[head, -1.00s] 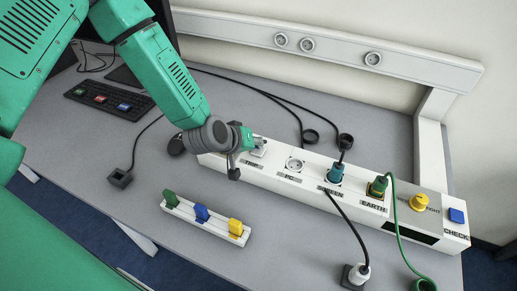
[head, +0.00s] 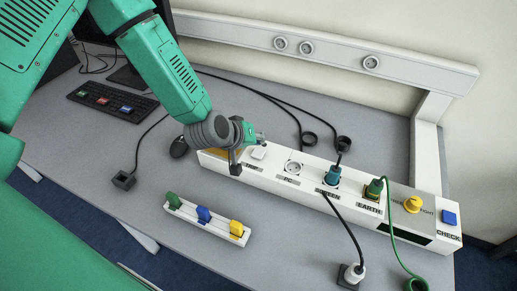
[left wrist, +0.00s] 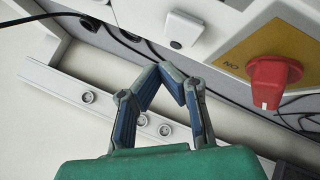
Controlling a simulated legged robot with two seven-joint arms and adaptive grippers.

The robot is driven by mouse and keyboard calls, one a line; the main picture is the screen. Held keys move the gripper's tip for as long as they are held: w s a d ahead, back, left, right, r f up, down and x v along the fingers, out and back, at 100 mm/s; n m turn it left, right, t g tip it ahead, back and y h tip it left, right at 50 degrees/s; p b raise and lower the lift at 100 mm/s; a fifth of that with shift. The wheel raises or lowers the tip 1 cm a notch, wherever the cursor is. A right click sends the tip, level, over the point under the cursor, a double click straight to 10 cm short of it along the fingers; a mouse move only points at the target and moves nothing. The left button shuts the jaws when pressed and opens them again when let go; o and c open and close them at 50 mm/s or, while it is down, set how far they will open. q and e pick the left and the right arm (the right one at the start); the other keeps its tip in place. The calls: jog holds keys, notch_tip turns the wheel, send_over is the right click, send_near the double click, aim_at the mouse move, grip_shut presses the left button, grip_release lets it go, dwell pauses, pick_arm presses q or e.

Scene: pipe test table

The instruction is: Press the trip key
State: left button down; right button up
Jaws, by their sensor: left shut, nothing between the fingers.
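The trip key (head: 258,152) is a small white key near the left end of the long white test box (head: 300,185), beside a partly covered label. In the left wrist view I take it to be the pale key with a dark patch (left wrist: 184,31) on a light plate. My left gripper (head: 260,137) is just behind and above this key in the head view. In the left wrist view its two fingers (left wrist: 170,72) meet at the tips, shut and empty, with a visible gap in the picture to the key. My right gripper is not in view.
A red knob (left wrist: 270,80) on an orange plate is close beside the fingers. The box also carries a socket (head: 293,167), plugs with cables, a yellow knob (head: 412,204) and a blue button (head: 449,218).

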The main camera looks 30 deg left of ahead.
aim_at(258, 153)
pick_arm(q)
notch_tip(258, 153, up, 3)
jog(key=shift+r+p, duration=0.15)
jog(key=shift+p, duration=0.95)
